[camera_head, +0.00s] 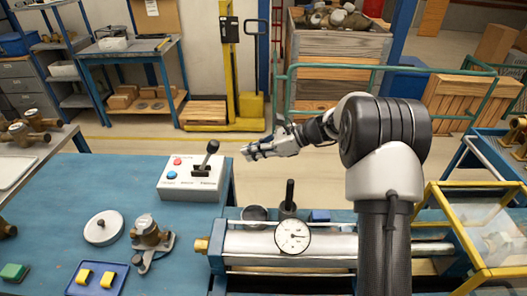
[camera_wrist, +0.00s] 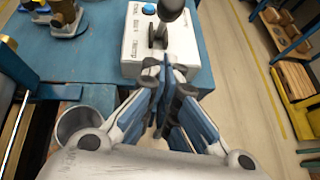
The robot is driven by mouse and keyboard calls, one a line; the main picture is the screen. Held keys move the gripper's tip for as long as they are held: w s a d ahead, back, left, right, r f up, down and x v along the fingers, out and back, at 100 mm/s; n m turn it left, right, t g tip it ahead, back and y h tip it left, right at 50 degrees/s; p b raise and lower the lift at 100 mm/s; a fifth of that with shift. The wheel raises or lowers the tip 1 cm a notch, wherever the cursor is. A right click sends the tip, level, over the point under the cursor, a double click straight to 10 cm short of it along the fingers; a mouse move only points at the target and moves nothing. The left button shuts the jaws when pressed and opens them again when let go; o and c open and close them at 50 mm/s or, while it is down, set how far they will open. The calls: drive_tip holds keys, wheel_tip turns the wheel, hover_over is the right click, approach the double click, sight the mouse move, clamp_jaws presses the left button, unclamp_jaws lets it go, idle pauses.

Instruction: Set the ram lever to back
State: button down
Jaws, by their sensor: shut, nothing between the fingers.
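The ram lever (camera_head: 210,151) has a black knob on a short stem. It rises from the slot of a white control box (camera_head: 190,187) on the blue bench, with a red and a blue button to its left. In the head view the lever leans up and to the right. My gripper (camera_head: 248,152) is shut and empty, in the air to the right of the lever and apart from it. In the wrist view the shut fingers (camera_wrist: 166,68) point at the box, and the lever knob (camera_wrist: 170,8) shows just beyond them, cut by the top edge.
A steel cylinder with a round gauge (camera_head: 293,236) lies along the front of the bench. A dark upright handle (camera_head: 289,195) and a metal cup (camera_head: 254,213) stand behind it. A brass meter (camera_head: 147,233) sits left. A yellow-framed guard (camera_head: 485,240) stands right.

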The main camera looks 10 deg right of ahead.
drive_tip(key=w+a+b, duration=0.1)
drive_tip(key=w+a, duration=0.1)
drive_tip(key=a, duration=0.4)
drive_tip(key=shift+f+b, duration=0.15)
drive_tip(key=shift+b, duration=0.2)
drive_tip(key=shift+w+a, duration=0.1)
